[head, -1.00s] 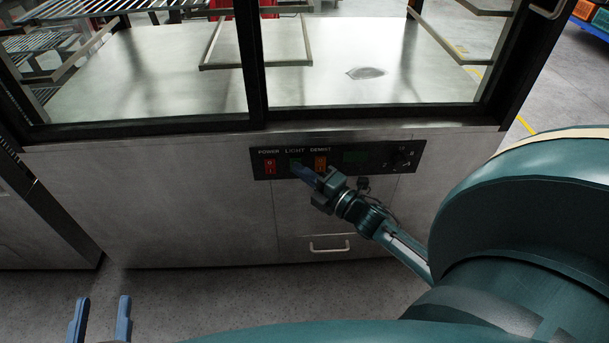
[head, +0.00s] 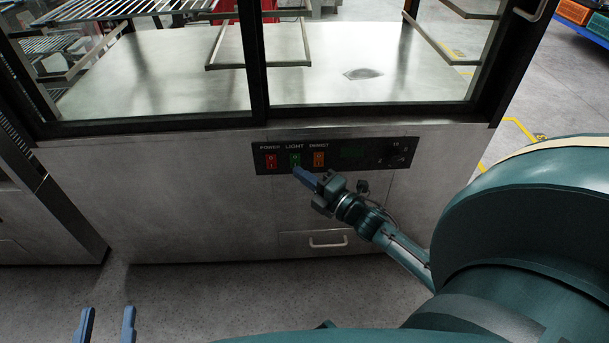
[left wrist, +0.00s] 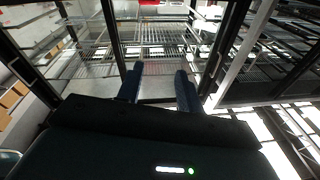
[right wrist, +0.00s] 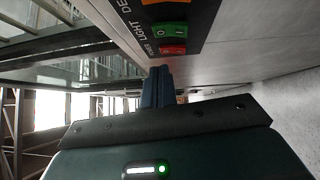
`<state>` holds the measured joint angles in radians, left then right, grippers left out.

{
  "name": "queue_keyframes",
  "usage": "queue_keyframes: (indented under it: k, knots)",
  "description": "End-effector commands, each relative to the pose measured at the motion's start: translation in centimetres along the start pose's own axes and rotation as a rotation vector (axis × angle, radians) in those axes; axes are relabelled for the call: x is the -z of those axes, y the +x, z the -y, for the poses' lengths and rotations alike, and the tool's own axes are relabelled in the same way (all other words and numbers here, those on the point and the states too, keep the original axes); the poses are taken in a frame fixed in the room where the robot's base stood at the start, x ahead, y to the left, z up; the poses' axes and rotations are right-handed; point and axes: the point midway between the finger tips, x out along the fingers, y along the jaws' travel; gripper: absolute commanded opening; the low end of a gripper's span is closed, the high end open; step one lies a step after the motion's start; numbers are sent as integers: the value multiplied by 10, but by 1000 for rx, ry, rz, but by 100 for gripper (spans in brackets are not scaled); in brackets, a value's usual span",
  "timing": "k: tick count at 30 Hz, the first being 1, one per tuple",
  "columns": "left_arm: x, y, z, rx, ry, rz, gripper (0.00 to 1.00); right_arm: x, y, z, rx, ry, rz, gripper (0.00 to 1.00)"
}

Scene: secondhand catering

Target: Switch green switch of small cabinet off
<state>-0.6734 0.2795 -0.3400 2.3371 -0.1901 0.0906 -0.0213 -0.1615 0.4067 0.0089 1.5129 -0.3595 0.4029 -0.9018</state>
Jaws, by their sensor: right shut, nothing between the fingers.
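The small cabinet (head: 190,190) has a black control panel (head: 350,153) on its front, below the glass. The green switch (head: 295,160) sits under the word LIGHT, between a red switch (head: 271,161) and an orange switch (head: 319,159). In the right wrist view the green switch (right wrist: 169,30) shows in full, beside the red one. My right gripper (head: 299,174) is shut and empty, its tips just below the green switch; the wrist view shows them apart from it. My left gripper (head: 106,312) is open and empty, low at the left, away from the panel.
A drawer with a metal handle (head: 328,242) lies below the panel. Dark knobs (head: 394,153) are at the panel's right end. Wire shelves (head: 90,10) stand inside the glass case. Grey floor is free in front of the cabinet.

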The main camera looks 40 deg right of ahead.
Motion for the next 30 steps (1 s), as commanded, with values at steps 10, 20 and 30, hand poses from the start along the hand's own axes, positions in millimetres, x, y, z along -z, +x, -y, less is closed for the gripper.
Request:
queue_keyframes:
  k: [10,20,30]
  knots:
    - [1,0,9,24,-12,102,36,0,-78,-14,3,0,-1,0]
    - [-2,-1,11,27,-24,138,36,0,-99,-16,0,0,-1,0]
    - [-2,-1,11,27,-23,138,36,0,-99,-16,0,0,-1,0]
